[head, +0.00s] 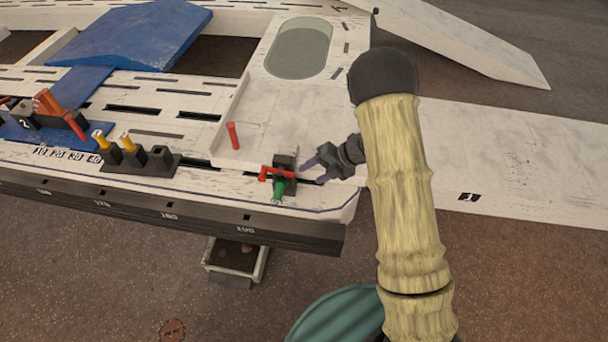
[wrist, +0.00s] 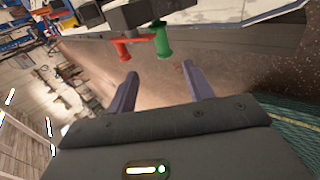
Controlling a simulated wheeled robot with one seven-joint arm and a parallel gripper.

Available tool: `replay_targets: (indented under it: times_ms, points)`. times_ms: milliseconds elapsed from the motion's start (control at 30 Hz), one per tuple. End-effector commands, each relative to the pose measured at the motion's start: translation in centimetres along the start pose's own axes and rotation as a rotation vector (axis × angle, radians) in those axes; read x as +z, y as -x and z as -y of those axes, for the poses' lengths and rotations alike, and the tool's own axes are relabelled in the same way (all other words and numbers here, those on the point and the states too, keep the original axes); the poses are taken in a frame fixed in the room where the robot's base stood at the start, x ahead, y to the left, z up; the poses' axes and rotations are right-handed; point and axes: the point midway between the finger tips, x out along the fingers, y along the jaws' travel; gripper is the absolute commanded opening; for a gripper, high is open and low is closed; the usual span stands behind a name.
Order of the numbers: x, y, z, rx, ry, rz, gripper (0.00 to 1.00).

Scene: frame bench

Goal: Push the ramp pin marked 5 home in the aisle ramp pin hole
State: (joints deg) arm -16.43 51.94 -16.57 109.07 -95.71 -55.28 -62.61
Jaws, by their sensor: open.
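A green pin (head: 278,187) stands at a dark block (head: 285,162) near the front right corner of the bench. Its end carries a small pale mark that I cannot read as a 5. A red handle piece (head: 265,174) lies beside it at the block. My gripper (head: 315,172) is just right of the block, open and empty. In the wrist view the green pin (wrist: 163,42) and the red piece (wrist: 123,50) lie ahead of my open fingertips (wrist: 160,71), apart from them. The pin hole is not clearly visible.
A red peg (head: 233,136) stands upright on the white plate (head: 258,140). Yellow-topped pins (head: 126,142) sit in dark holders to the left. A blue ramp (head: 130,35) lies at the back. A white panel (head: 520,150) extends right, with floor below the front edge.

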Motion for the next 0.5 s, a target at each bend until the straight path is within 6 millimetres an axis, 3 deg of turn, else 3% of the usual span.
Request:
replay_targets:
  times_ms: [133, 500]
  points:
    - [0.00, 1.09, -0.02, 0.001, -0.001, 0.001, 0.52]
    - [0.00, 1.07, 0.03, 0.000, -0.001, 0.000, 0.52]
